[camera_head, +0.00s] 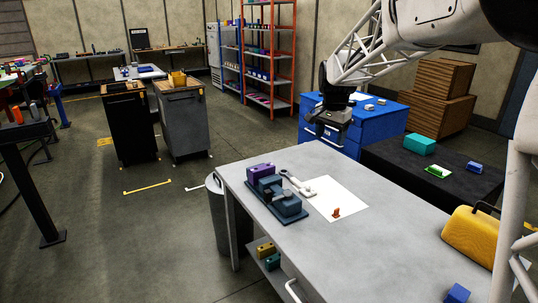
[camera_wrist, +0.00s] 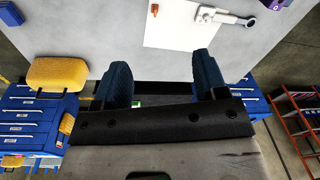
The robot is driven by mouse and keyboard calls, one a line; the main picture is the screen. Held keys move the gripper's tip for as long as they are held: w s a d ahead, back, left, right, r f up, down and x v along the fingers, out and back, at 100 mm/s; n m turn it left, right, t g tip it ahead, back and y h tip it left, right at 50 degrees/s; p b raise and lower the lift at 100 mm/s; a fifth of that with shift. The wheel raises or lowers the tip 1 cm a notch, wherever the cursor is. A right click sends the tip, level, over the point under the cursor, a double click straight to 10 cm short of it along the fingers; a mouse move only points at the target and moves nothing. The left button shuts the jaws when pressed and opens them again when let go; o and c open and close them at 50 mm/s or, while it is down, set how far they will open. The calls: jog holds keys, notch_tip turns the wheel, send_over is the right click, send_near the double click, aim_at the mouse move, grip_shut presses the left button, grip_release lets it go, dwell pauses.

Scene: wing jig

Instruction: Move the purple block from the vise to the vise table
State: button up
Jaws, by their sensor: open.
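The purple block (camera_head: 261,171) sits in the far end of the dark blue vise (camera_head: 290,207) in the head view. The vise stands near the left edge of the grey vise table (camera_head: 385,258). The block's purple corner also shows at the top right of the wrist view (camera_wrist: 276,4). My gripper (camera_head: 328,137) hangs high beyond the table's far edge, to the right of the vise and apart from it. Its two blue fingers are spread with nothing between them in the wrist view (camera_wrist: 162,75).
A white sheet (camera_head: 350,195) with a small orange piece (camera_head: 336,212) lies right of the vise. A silver tool (camera_head: 298,184) lies between vise and sheet. A yellow case (camera_head: 470,238) and blue block (camera_head: 458,293) are at the right. The table's front middle is clear.

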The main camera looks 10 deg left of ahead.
jog(key=w+a+f+m, duration=0.2)
jog(key=w+a+f, duration=0.7)
jog(key=w+a, duration=0.5)
jog(key=m+g, duration=0.1)
jog(key=m, duration=0.1)
send_over(262, 167)
notch_tip(262, 167, down, 13)
jog(key=shift+w, duration=0.15)
jog(key=shift+f, duration=0.2)
jog(key=shift+f, duration=2.9)
jog(key=shift+c, duration=0.2)
jog(key=c, duration=0.9)
jog(key=shift+s+d+r, duration=0.3)
jog(key=shift+s+d, duration=0.05)
